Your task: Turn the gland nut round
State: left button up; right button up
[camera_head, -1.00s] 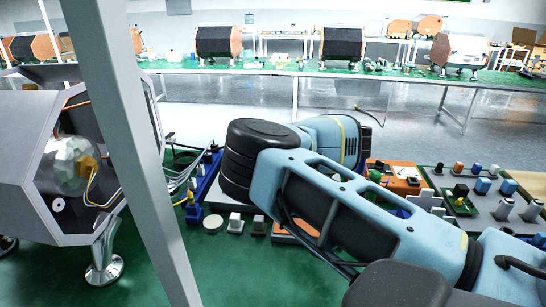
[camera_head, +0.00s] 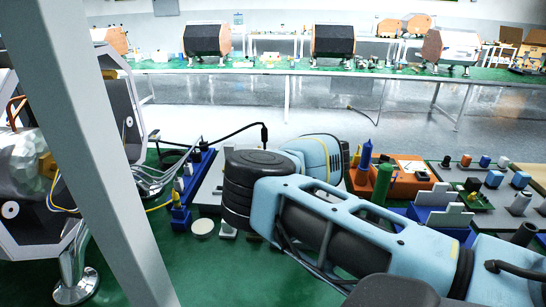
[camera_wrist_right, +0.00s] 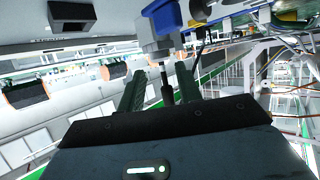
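In the right wrist view, my right gripper (camera_wrist_right: 160,90) has its two dark green fingers apart. A slim black piece (camera_wrist_right: 167,84) stands in the gap between them, with space visible beside it; it may be the gland nut, but it is too small and dark to be sure. A grey block (camera_wrist_right: 160,42) with a blue part sits just beyond the fingertips. In the head view my right arm's blue links cover the middle of the bench and hide the right gripper. My left gripper is in neither view.
A black cable (camera_head: 232,132) rises behind my arm. A blue holder (camera_head: 190,185), an orange tray (camera_head: 405,184), a green cylinder (camera_head: 382,184) and a white disc (camera_head: 202,228) are on the green bench.

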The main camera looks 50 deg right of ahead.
jog(key=shift+x, duration=1.75)
jog(key=c, duration=0.7)
